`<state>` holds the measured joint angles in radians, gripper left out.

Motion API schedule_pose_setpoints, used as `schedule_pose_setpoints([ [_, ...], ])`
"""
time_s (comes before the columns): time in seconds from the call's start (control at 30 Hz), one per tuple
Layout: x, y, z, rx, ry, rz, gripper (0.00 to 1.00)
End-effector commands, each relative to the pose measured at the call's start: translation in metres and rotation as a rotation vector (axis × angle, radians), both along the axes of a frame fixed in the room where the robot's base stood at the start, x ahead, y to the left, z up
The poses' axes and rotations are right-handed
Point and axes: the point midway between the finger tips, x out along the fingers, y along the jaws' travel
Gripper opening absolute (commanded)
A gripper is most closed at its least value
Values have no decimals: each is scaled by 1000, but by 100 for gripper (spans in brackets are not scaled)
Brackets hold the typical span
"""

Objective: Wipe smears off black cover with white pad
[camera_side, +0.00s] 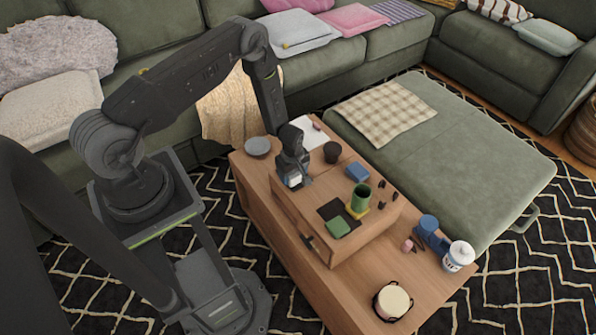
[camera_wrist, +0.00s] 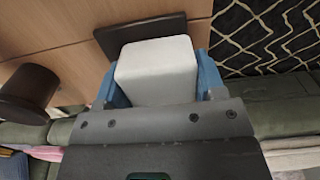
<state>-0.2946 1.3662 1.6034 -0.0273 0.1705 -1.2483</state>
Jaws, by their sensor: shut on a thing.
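My gripper (camera_side: 293,184) is low over the raised box on the wooden table. In the wrist view its blue fingers (camera_wrist: 160,85) are shut on the white pad (camera_wrist: 157,62), one on each side. A bit of the pad shows in the side view (camera_side: 295,179). A dark flat slab (camera_wrist: 125,36), which looks like the black cover, lies just beyond and partly under the pad in the wrist view. I cannot tell whether the pad touches it. My gripper mostly hides it in the side view. No smears can be made out.
A dark cup (camera_side: 331,152) stands close to the right of my gripper. Also on the box are a blue block (camera_side: 357,172), a green cup (camera_side: 360,195) and a green block (camera_side: 338,228) on a black square (camera_side: 329,211). A grey bowl (camera_side: 257,146) sits behind left.

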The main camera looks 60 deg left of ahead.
Motion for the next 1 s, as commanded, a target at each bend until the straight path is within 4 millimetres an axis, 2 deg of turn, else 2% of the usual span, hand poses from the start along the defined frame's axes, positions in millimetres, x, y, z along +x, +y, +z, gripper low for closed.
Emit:
schedule_pose_setpoints([
  [0.07,-9,0,0,-1,4,2,41],
  [0.13,-8,0,3,0,1,1,41],
  [0.2,-7,0,22,1,-3,0,41],
  [0.7,-8,0,66,0,0,-1,41],
  [1.0,-8,0,81,0,1,-1,41],
])
